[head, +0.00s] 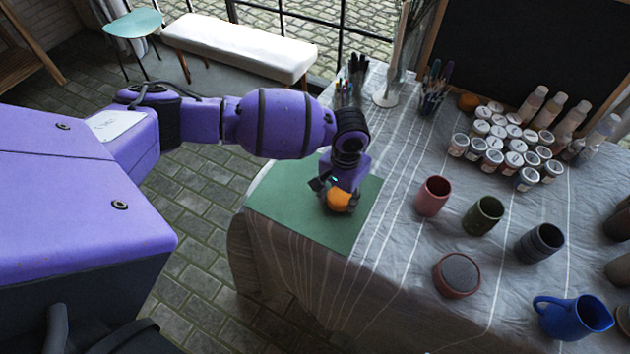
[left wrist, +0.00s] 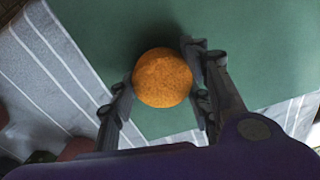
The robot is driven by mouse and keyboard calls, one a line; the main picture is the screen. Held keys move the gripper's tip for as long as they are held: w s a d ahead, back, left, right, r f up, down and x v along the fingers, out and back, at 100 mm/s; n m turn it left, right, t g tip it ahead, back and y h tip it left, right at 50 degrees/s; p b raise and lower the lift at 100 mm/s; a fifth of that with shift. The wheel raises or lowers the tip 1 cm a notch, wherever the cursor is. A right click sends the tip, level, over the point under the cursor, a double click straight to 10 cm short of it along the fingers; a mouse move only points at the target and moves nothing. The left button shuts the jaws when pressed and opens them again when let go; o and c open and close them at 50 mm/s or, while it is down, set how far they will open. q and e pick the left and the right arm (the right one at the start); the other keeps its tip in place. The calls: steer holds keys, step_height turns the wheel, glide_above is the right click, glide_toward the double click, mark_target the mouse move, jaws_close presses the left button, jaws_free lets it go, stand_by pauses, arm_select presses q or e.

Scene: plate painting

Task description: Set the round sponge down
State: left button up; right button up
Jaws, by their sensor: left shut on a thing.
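The round sponge (head: 339,200) is orange and sits between the fingers of my left gripper (head: 340,196). In the left wrist view the sponge (left wrist: 162,78) shows as an orange ball, with a finger of my left gripper (left wrist: 160,85) on each side. The gripper is shut on it. The sponge is over the green mat (head: 290,210) at the table's left corner, and the mat also fills much of the left wrist view (left wrist: 250,50). I cannot tell whether the sponge touches the mat. My right gripper is not in view.
Red (head: 433,196), green (head: 483,215) and dark (head: 539,243) cups stand right of the mat. A round reddish pot (head: 457,275) and a blue jug (head: 573,316) are nearer the front. Several paint jars (head: 510,145) stand at the back. Most of the mat is clear.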

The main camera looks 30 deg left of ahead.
mark_target(341, 196)
arm_select(q)
steer(key=shift+w, duration=0.1)
steer(key=o, duration=1)
steer(key=shift+r, duration=0.1)
step_height(341, 196, up, 12)
steer(key=shift+r+p, duration=0.1)
steer(key=shift+p, duration=0.5)
